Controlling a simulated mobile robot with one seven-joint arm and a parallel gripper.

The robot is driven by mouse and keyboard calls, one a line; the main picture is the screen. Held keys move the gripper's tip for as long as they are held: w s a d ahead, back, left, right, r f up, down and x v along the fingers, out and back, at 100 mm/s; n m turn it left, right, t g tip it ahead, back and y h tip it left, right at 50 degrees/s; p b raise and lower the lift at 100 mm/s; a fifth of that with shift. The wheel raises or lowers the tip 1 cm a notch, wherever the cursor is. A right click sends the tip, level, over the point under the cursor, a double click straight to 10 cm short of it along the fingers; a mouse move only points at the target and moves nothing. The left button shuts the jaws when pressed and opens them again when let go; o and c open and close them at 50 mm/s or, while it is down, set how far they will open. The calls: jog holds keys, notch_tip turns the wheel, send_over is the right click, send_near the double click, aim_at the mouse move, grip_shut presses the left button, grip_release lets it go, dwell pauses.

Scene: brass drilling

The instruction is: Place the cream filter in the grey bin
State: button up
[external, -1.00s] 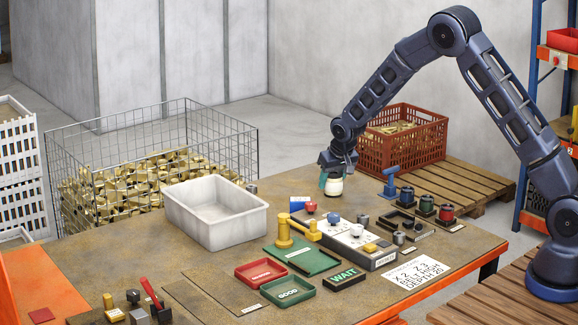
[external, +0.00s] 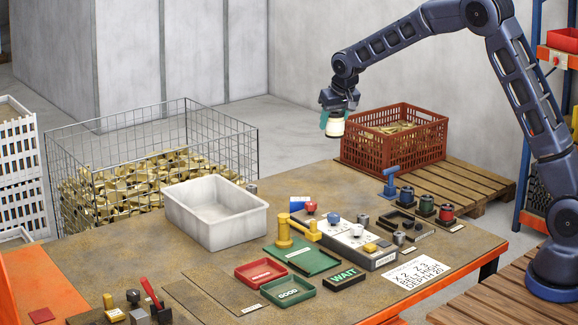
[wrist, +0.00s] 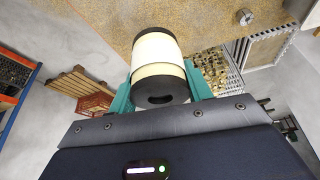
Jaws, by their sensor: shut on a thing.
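The cream filter (external: 335,127) is a short cream cylinder with dark ends. My gripper (external: 337,116) is shut on it and holds it in the air above the far edge of the table. In the wrist view the filter (wrist: 157,62) sits between the teal fingers of my gripper (wrist: 160,85), its dark end with a hole facing the camera. The grey bin (external: 216,231) is a pale, open, rectangular tub on the table, left of and lower than the filter. The part of its inside that shows looks empty.
A wire cage (external: 150,130) of brass parts stands behind the bin. A red crate (external: 372,157) on a pallet (external: 470,187) is right of my gripper. Green tray (external: 318,262), red tray (external: 260,286), a yellow tool and several fittings lie in front. Space above the bin is clear.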

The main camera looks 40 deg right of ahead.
jog(key=shift+r, duration=0.55)
jog(key=shift+w+a, duration=0.1)
jog(key=shift+a, duration=0.25)
jog(key=a+n, duration=0.2)
jog(key=a, duration=3.7)
jog(key=shift+y, duration=0.4)
jog(key=f, duration=1.9)
jog(key=shift+w+a, duration=0.2)
jog(key=shift+w, duration=0.2)
jog(key=shift+f, duration=0.2)
jog(key=o, duration=1)
